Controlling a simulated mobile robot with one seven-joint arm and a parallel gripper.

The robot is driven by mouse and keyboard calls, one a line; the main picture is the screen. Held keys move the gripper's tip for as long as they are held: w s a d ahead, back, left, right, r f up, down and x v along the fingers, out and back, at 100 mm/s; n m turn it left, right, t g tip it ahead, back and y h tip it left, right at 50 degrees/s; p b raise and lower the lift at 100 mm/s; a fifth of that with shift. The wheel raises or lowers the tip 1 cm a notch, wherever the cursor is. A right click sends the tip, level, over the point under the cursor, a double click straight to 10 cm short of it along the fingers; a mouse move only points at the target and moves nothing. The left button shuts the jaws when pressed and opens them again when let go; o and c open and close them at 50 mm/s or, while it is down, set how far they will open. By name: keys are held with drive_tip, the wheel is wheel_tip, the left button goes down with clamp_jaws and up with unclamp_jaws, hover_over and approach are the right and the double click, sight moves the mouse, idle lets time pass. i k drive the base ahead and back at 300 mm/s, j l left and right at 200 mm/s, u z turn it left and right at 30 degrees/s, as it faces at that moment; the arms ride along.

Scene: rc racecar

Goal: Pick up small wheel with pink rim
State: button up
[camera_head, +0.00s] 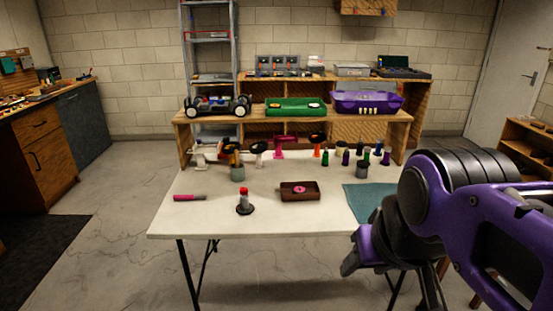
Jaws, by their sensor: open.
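A small round pink piece (298,189) lies in a brown tray (300,197) on the white table (215,215). It may be the pink rim of the small wheel, but it is too small to tell whether a tyre surrounds it. My gripper (393,272) is at the lower right, by the table's front right corner. It is open and well away from the tray. Parts of its jaws are hidden by my purple arm or cut off by the picture's lower edge.
A red-topped bottle (243,202), a pink-and-dark tool (189,198) and a teal mat (368,203) share the table. Several coloured tools and small stands line the back.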

sight(297, 189)
drive_tip(key=z, duration=0.45)
drive_tip(key=i+j+z, duration=0.2)
drive_tip(key=j+z, duration=0.15)
drive_tip(key=j, duration=0.2)
drive_tip(key=i+j+z, duration=0.3)
drive_tip(key=j, duration=0.85)
drive_tip(key=i+z, duration=0.05)
drive_tip(key=i, duration=0.05)
